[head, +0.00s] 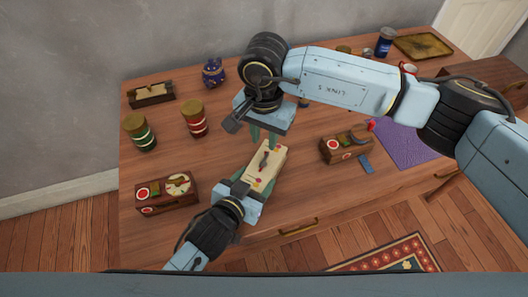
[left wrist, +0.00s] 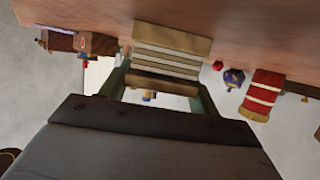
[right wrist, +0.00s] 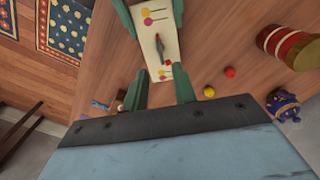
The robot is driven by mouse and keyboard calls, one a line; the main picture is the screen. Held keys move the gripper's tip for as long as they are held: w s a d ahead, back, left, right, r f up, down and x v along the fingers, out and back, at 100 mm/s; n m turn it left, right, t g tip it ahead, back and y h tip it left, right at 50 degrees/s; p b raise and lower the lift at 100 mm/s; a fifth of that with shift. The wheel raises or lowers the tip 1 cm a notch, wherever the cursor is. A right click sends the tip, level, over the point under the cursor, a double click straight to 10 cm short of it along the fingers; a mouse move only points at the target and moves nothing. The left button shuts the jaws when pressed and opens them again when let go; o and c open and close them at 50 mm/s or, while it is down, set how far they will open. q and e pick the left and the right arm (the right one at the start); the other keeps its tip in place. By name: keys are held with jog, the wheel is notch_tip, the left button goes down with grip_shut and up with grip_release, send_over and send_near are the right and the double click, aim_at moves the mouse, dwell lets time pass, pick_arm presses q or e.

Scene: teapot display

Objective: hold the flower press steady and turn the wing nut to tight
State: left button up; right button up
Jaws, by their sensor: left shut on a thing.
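The flower press (head: 272,158) is a pale board with printed flowers, lying on the wooden table in the head view. It shows edge-on with stacked layers in the left wrist view (left wrist: 172,52). A dark wing nut (right wrist: 160,48) with one red tip stands on its middle, also visible in the head view (head: 264,160). My left gripper (head: 249,180) is shut on the press at its near end, one finger on each side. My right gripper (right wrist: 159,92) is open and empty, pointing down above the far end of the press, apart from the wing nut. Its fingertips are partly visible in the head view.
A wooden box with a dial (head: 150,206) stands left, another box (head: 340,153) right, beside a purple mat (head: 405,150). Striped green (head: 143,137) and red (head: 196,122) jars and a blue pot (head: 213,72) stand behind. Red (right wrist: 230,72) and yellow (right wrist: 209,92) balls lie beyond the press.

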aim_at(264, 158)
notch_tip(264, 158, down, 7)
dwell(0.3)
grip_shut()
